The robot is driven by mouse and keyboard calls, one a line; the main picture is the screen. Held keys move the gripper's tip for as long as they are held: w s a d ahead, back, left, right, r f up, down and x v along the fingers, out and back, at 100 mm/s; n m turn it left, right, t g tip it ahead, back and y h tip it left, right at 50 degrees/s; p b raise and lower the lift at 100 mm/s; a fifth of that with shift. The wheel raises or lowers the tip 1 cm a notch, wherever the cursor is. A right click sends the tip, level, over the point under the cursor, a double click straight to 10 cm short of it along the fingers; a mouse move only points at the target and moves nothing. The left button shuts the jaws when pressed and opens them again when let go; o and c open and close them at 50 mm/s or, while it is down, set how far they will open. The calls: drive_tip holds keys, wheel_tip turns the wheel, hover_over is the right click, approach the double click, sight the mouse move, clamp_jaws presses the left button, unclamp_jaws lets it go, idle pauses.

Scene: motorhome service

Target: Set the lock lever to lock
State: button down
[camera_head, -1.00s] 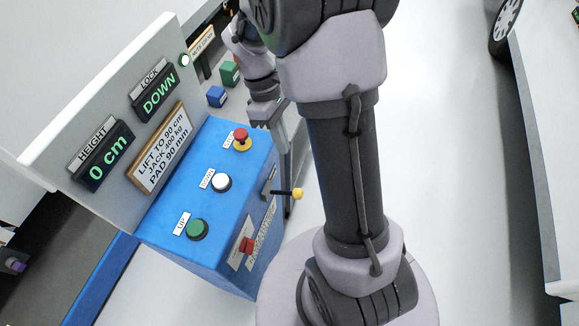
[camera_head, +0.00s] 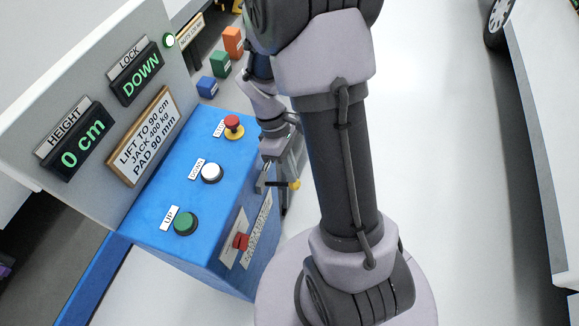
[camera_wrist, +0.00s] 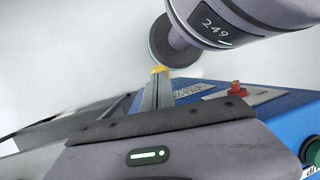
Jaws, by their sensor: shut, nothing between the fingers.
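The lock lever (camera_head: 294,184) is a thin dark rod with a yellow knob, sticking out from the side of the blue control box (camera_head: 150,243). The lock display (camera_head: 137,79) reads DOWN. My gripper (camera_head: 284,207) points downward beside the box in the head view, its fingers close to the lever and partly behind it. In the wrist view the closed fingers (camera_wrist: 158,92) show with the yellow knob (camera_wrist: 159,69) at their tips. The fingers hold nothing. I cannot tell whether they touch the lever. The lever's mounting plate is partly hidden.
The box top has a green button (camera_head: 186,223), a white button (camera_head: 212,173) and a red knob (camera_head: 233,123). A red switch (camera_head: 240,241) sits on its side. Blue (camera_head: 207,87), green (camera_head: 220,63) and orange (camera_head: 233,42) blocks lie behind.

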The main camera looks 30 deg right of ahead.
drive_tip(key=shift+s+d+f+t+y+b, duration=0.3)
drive_tip(key=shift+s+d+f+t+y, duration=0.1)
drive_tip(key=shift+s+f+t+y, duration=0.15)
drive_tip(key=shift+s+d+f, duration=0.1)
drive_tip(key=shift+d+f, duration=0.05)
drive_tip(key=shift+f, duration=0.1)
drive_tip(key=d+b+x, duration=0.2)
drive_tip(key=b+x, duration=0.1)
drive_tip(key=x, duration=0.7)
drive_tip(key=shift+w+f, duration=0.15)
drive_tip(key=shift+w, duration=0.2)
